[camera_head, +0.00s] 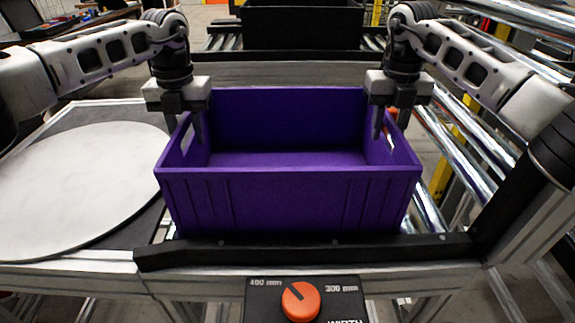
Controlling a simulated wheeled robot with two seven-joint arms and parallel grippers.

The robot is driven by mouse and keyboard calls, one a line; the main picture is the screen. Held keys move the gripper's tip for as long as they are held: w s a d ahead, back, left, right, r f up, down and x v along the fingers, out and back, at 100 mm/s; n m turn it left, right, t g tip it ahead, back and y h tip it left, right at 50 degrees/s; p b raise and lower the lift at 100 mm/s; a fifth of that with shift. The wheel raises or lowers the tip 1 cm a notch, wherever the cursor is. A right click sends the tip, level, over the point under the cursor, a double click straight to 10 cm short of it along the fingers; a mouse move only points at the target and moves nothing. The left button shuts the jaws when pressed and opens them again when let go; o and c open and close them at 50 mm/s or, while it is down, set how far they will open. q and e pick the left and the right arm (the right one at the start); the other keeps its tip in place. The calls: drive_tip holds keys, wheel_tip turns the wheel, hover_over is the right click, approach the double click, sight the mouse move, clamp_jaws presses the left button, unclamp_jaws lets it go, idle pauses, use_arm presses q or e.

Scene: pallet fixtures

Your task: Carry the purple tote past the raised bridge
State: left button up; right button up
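The purple tote (290,200) stands upright and looks empty, in the middle of the head view behind a low black front rail. The rail hides its bottom front edge. My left gripper (185,122) is at the tote's left wall, with one finger inside and the other on the outer side. My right gripper (385,120) is at the right wall, with a finger inside near the hand hole. I cannot tell whether either gripper presses on its wall.
A round white plate (75,180) lies on the left. Metal rollers (465,125) run along the right. A black bin (300,27) stands behind the crossbar. The black front rail (300,250) lies close before the tote. An orange knob (300,301) sits on a width panel in front.

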use_arm(q)
drive_tip(key=shift+f, duration=0.45)
use_arm(e)
drive_tip(key=shift+f, duration=0.5)
use_arm(q)
clamp_jaws()
use_arm(e)
clamp_jaws()
use_arm(q)
drive_tip(key=shift+r, duration=0.1)
use_arm(e)
drive_tip(key=shift+r, duration=0.1)
